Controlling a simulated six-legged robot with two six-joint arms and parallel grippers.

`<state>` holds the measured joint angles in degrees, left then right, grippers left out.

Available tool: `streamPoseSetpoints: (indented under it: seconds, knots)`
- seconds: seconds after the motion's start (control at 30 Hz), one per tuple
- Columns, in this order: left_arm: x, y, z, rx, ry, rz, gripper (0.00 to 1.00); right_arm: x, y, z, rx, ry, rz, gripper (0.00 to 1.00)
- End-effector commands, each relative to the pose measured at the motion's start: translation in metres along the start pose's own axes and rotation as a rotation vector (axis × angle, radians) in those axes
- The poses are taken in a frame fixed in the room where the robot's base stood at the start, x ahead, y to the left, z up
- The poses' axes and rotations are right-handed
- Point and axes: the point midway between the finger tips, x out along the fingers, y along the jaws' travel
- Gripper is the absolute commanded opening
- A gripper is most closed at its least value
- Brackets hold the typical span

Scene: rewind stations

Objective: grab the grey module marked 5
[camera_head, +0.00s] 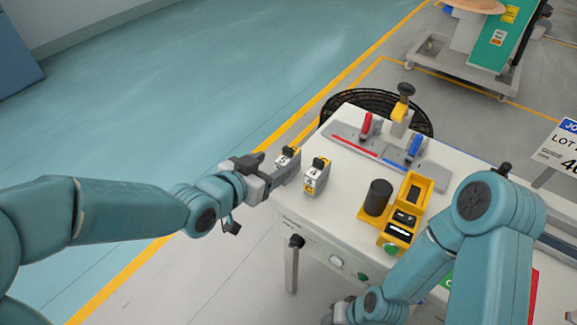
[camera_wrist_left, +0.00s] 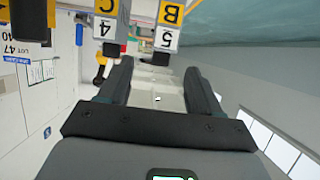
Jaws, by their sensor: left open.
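The grey module marked 5 (camera_head: 286,160) stands at the left edge of the white table top, with a yellow band and black top. My left gripper (camera_head: 284,172) is open right beside it. In the left wrist view, module 5 (camera_wrist_left: 167,38) is just beyond the open fingertips (camera_wrist_left: 158,74), its dark end roughly in line with the gap. I cannot tell whether they touch. A similar module marked 4 (camera_head: 316,179) stands to its right; it also shows in the left wrist view (camera_wrist_left: 106,27). My right gripper (camera_head: 343,313) is low at the bottom edge, mostly cut off.
The white table (camera_head: 335,210) holds a black cylinder (camera_head: 377,197), a yellow tray (camera_head: 418,190) and a grey plate with red (camera_head: 366,125) and blue handles. A black wire basket (camera_head: 345,101) is behind. Open floor lies left.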

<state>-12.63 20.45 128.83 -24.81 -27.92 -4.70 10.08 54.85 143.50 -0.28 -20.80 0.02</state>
Motion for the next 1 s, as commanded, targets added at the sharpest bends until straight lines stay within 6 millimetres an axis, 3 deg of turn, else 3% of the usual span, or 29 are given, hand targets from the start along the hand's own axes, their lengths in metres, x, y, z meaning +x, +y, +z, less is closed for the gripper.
streamPoseSetpoints:
  seconds: [0.1, 0.33, 0.6, 0.87, 0.97, 1.0]
  knots:
    - [0.021, 0.001, 0.000, 0.001, -0.001, 0.002, 0.64, -0.001, 0.000, 0.000, 0.000, 0.000, 0.000, 0.43]
    - [0.041, 0.001, 0.000, -0.001, -0.001, -0.001, 0.64, -0.003, -0.001, 0.000, 0.000, 0.000, 0.000, 0.43]
    - [0.080, -0.003, 0.002, 0.000, 0.000, -0.001, 0.64, -0.007, -0.003, 0.000, 0.000, 0.000, 0.000, 0.43]
    - [0.084, -0.003, 0.003, -0.001, 0.000, -0.002, 0.64, -0.007, -0.003, 0.000, 0.000, 0.000, 0.000, 0.43]
    - [0.084, -0.003, 0.003, -0.001, 0.000, -0.002, 0.38, -0.007, -0.003, 0.000, 0.000, 0.000, 0.000, 0.43]
    - [0.084, -0.003, 0.003, -0.001, 0.000, -0.002, 0.25, -0.007, -0.003, 0.000, 0.000, 0.000, 0.000, 0.43]
